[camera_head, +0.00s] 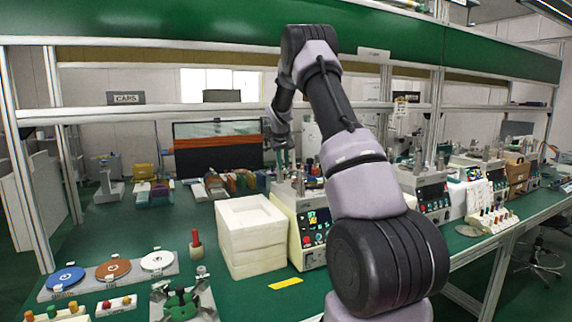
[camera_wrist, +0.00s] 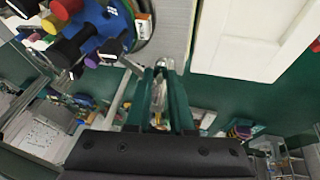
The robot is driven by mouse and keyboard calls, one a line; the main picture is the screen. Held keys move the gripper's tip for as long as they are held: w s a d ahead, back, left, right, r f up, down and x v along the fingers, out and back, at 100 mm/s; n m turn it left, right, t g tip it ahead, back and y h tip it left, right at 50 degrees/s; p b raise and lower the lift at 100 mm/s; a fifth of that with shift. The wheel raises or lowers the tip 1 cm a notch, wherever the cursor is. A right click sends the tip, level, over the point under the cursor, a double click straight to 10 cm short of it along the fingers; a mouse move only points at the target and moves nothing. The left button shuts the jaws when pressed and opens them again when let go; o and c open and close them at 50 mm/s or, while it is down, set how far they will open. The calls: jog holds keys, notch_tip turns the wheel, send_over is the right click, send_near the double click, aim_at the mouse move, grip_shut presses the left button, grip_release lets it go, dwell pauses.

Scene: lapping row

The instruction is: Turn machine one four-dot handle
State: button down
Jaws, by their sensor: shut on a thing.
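The nearest machine (camera_head: 312,228) has a cream body and a dark front panel with buttons and a display. My gripper (camera_head: 283,160) is above its top, at the back of the machine, where small parts are hard to tell apart. In the wrist view my gripper (camera_wrist: 161,68) has green fingers closed on a small metallic piece at their tips. I cannot make out four dots on any handle. The held piece is mostly hidden by the fingers.
A stack of white blocks (camera_head: 250,235) stands left of the machine. Coloured discs (camera_head: 112,268) on a tray and a red peg (camera_head: 196,243) are at front left. More machines (camera_head: 430,192) stand to the right. An overhead shelf (camera_head: 150,112) crosses behind my arm.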

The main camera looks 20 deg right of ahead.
jog(key=shift+a+m, duration=0.4)
jog(key=shift+m, duration=0.3)
jog(key=c, duration=0.8)
grip_release()
jog(key=shift+w, duration=0.1)
jog(key=v, duration=1.1)
jog(key=shift+w+a+f, duration=0.1)
jog(key=shift+a, duration=0.15)
